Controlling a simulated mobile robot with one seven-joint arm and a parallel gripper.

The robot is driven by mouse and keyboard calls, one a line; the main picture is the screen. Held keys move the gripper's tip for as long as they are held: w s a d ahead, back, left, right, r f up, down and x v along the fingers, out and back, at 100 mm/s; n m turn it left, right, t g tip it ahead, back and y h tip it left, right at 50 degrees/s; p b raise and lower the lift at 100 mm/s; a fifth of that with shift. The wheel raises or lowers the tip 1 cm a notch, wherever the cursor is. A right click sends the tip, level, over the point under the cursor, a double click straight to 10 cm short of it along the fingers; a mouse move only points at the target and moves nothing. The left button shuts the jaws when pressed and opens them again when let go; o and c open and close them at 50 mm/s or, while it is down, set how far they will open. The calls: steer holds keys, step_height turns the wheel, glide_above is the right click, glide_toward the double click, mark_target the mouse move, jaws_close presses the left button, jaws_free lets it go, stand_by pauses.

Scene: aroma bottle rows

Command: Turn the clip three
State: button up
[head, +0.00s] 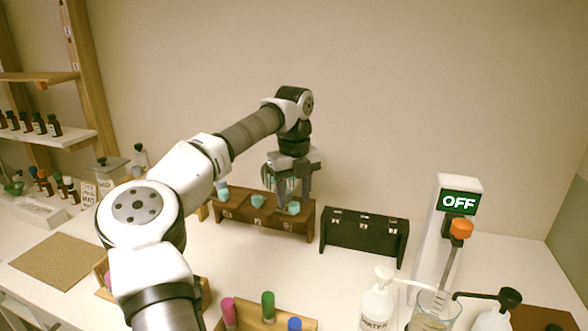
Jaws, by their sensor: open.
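My gripper (292,190) points down over the right part of a brown wooden rack (248,226). Its fingers are apart, and I see nothing held between them. Teal pieces sit on the rack: one at the left (223,193), one in the middle (258,201) and one at the right (293,208), just below my gripper. I cannot tell whether the fingers touch the right one. Small pale marks on the rack's front are too small to read. A black rack (362,238) to the right carries small metallic fittings along its top. I cannot tell which piece is clip three.
Coloured bottles stand in a wooden holder (262,318) in front. A cork mat (55,260) lies left.

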mark_target(294, 204)
step_height(294, 204, up, 13)
steer(key=shift+f, duration=0.2)
steer(key=shift+s+f, duration=0.1)
